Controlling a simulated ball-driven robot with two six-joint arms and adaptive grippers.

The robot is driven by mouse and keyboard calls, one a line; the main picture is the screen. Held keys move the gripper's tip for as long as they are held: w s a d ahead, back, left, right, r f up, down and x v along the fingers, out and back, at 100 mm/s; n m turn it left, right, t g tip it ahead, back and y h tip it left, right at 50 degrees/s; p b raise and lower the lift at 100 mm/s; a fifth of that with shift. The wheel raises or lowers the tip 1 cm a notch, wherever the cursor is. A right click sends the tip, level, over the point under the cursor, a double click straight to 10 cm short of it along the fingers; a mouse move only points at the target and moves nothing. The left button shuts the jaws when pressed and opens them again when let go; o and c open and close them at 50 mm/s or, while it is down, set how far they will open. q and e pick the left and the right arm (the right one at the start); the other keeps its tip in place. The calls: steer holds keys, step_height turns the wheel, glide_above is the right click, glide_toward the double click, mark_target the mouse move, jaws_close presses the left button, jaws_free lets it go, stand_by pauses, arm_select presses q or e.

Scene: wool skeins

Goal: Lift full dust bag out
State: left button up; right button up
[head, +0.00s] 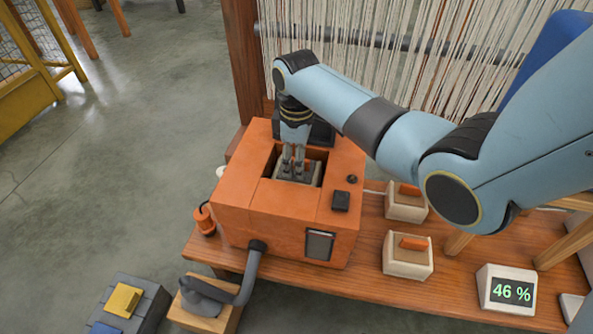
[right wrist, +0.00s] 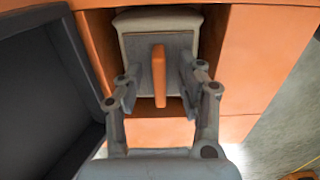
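The orange machine (head: 235,200) stands on the wooden bench with an open cavity in its top. A pale grey dust bag (right wrist: 170,22) with an upright orange tab (right wrist: 159,78) sits inside the cavity. My right gripper (head: 294,172) reaches down into the cavity from above. In the right wrist view my right gripper (right wrist: 158,82) is open, its fingers on either side of the tab with gaps visible. In the head view the fingers hide most of the bag. My left gripper is not in view.
Two pale boxes with orange tabs (head: 404,212) (head: 405,266) stand right of the machine on the bench (head: 350,283). A display (head: 507,291) reads 46 %. A grey hose (head: 249,276) hangs at the front. A dark panel (right wrist: 45,90) lies close beside the cavity. A loom (head: 400,70) stands behind.

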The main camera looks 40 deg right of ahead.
jaws_close()
steer(key=shift+r, duration=0.1)
stand_by(0.6)
